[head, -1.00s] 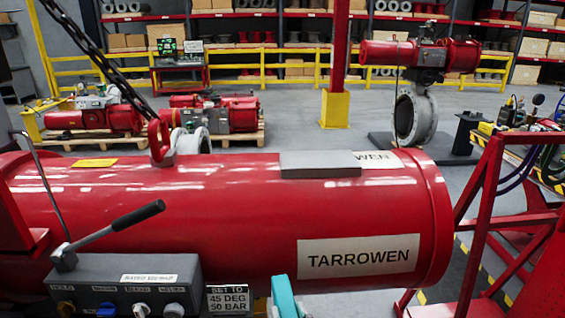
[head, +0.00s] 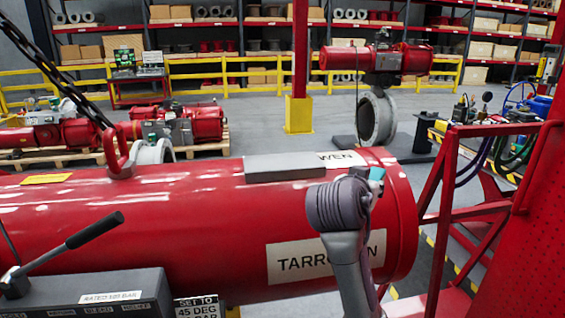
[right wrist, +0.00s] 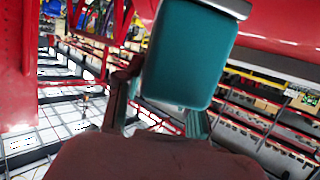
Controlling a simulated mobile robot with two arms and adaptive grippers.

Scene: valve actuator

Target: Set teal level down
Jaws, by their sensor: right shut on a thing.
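In the right wrist view the teal level (right wrist: 190,55) fills the upper middle as a smooth block with rounded corners. My right gripper (right wrist: 162,100) is shut on it, a finger on either side. A pale edge crosses the top of the level, close to the red cylinder. In the head view my grey right arm rises in front of the big red cylinder (head: 200,225), its wrist by the right end. A small teal patch shows beyond the wrist; the fingers are hidden there. A flat grey pad (head: 285,167) lies on top of the cylinder. My left gripper is not in view.
A lever handle (head: 95,230) rises from the grey control box (head: 85,297) at lower left. A chain (head: 60,70) runs to the cylinder's lifting eye (head: 116,150). A red frame (head: 450,190) stands right of the cylinder. Open floor lies behind.

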